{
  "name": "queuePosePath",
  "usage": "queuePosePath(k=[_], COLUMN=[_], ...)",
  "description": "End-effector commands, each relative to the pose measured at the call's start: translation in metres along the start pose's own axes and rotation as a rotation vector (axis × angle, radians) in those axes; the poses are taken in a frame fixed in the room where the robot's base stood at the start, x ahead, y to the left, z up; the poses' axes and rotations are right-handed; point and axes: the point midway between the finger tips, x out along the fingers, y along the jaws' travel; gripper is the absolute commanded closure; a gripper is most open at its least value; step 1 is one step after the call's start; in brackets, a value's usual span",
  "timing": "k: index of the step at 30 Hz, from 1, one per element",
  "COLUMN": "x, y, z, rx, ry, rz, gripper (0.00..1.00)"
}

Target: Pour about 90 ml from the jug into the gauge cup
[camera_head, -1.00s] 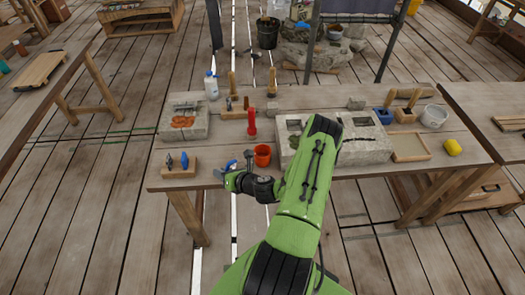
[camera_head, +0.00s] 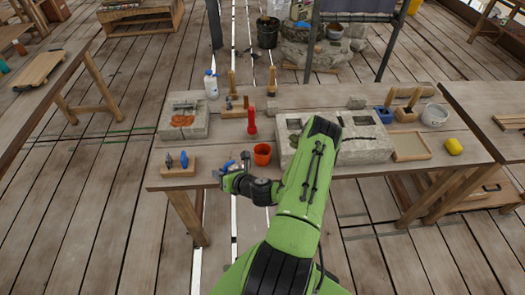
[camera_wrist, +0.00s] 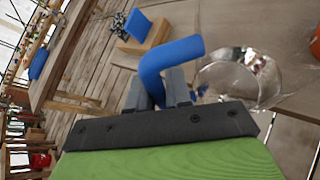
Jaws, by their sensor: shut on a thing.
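My gripper (camera_wrist: 158,92) is shut on the blue handle (camera_wrist: 170,54) of the jug. In the wrist view, a clear, shiny body (camera_wrist: 240,72) lies just right of the handle; its outline is hard to read, and I cannot tell the liquid level. In the head view, the blue of the jug (camera_head: 231,165) shows at my gripper (camera_head: 226,174), by the bench's front edge. An orange-red cup (camera_head: 262,152) stands on the bench just right of it. I cannot tell whether this is the gauge cup. A sliver of orange shows at the wrist view's right edge (camera_wrist: 316,44).
A wooden block with blue-topped tools (camera_head: 180,165) stands left on the bench (camera_head: 215,150). A red upright tool (camera_head: 252,121) stands behind the cup. A grey stone block (camera_head: 350,150) lies right, partly behind my arm. A white bottle (camera_head: 211,85) stands at the back.

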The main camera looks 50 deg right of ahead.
Motion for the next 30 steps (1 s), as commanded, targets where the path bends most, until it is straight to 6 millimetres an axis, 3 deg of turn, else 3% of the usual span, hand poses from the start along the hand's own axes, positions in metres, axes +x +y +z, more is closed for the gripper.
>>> queuePosePath(k=[3,12,30], x=[0.006,0.015,0.02], y=[0.002,0.005,0.006], z=[-0.016,-0.035,-0.047], rx=[-0.067,-0.224,-0.374], ry=[-0.015,-0.053,-0.087], rz=[-0.027,-0.094,-0.158], gripper=[1.0,1.0,1.0])
